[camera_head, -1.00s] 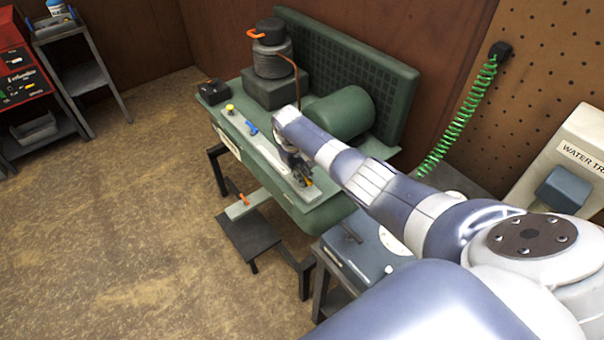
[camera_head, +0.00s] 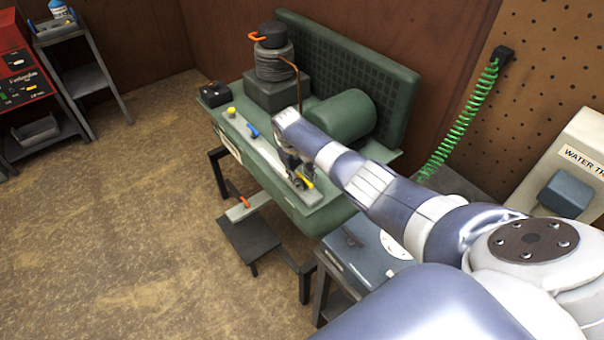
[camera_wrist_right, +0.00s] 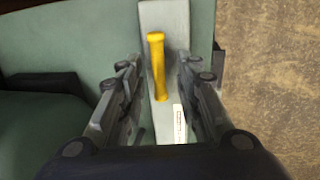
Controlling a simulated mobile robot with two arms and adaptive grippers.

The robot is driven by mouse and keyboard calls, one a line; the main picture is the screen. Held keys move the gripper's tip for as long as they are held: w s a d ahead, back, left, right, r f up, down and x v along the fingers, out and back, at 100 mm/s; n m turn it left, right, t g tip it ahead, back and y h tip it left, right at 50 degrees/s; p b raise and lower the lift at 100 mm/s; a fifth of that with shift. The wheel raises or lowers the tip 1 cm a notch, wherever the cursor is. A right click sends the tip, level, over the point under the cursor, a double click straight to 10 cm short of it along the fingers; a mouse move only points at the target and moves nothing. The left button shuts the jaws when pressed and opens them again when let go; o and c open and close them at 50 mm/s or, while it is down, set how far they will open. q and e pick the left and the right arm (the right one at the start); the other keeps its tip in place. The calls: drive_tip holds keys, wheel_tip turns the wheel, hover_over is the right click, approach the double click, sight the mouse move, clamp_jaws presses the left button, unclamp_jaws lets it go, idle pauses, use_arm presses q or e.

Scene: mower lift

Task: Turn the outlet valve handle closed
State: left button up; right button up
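A yellow handle (camera_wrist_right: 157,68) sits on a grey strip (camera_wrist_right: 165,20) along the front of the green machine. In the head view the yellow handle (camera_head: 307,183) shows beside my right fingertips. My right gripper (camera_wrist_right: 158,75) is open, with one finger on each side of the yellow handle and a gap on both sides. In the head view my right gripper (camera_head: 296,172) points down at the strip's near end. A small white label (camera_wrist_right: 179,122) lies by the handle, its text too small to read. My left gripper is not in view.
A blue handle (camera_head: 252,131) and a yellow knob (camera_head: 231,111) stand farther along the strip. A green tank (camera_head: 343,116) and a tall panel (camera_head: 345,70) rise behind. A blue-grey unit (camera_head: 362,262) stands at the near right.

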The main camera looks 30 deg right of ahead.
wheel_tip(320, 180, up, 12)
drive_tip(key=a, duration=0.2)
drive_tip(key=shift+a, duration=0.15)
drive_tip(key=shift+s+f, duration=0.1)
idle(0.4)
